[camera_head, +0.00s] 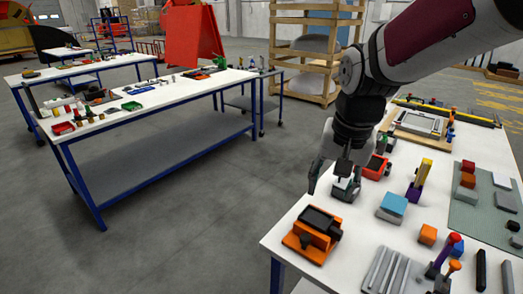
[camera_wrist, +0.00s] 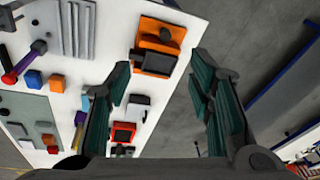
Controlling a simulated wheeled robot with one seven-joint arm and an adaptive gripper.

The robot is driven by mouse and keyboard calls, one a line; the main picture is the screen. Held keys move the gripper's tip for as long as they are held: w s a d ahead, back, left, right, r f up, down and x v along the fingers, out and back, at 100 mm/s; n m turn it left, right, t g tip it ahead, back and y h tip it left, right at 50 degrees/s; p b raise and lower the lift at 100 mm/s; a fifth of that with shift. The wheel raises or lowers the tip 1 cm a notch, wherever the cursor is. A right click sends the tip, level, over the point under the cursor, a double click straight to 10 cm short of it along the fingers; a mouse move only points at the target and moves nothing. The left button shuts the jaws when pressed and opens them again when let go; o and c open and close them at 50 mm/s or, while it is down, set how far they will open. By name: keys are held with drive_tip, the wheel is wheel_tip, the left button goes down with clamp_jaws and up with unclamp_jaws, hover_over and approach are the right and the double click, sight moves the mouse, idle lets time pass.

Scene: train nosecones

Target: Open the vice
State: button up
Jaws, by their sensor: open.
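A squat orange and black device (camera_head: 313,234), which looks like a vice, sits at the near left corner of the white table. It also shows in the wrist view (camera_wrist: 160,45), beyond my fingertips. A red and black device (camera_head: 376,167) of similar shape sits farther back. A smaller grey and dark device (camera_head: 345,189) stands between them. I cannot tell for certain which is the vice, or how its jaws stand. My gripper (camera_head: 329,178) is open and empty above the table's left edge, by the grey device. In the wrist view my gripper (camera_wrist: 160,68) shows its fingers wide apart.
Blue (camera_head: 392,207) and orange (camera_head: 428,235) blocks, a yellow-and-purple upright piece (camera_head: 418,180) and grey ribbed bars (camera_head: 385,270) stand to the right on the white table (camera_head: 358,232). Open floor (camera_head: 215,225) lies left, before another workbench (camera_head: 160,100).

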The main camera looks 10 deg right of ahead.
drive_tip(key=w+f+m+g, duration=0.1)
drive_tip(key=w+f, duration=0.4)
drive_tip(key=m+g, duration=0.1)
drive_tip(key=m, duration=0.2)
hover_over(306, 237)
wheel_tip(306, 237, down, 8)
wheel_tip(306, 237, down, 14)
drive_tip(key=shift+r+p, duration=0.1)
drive_tip(key=shift+p, duration=0.4)
clamp_jaws()
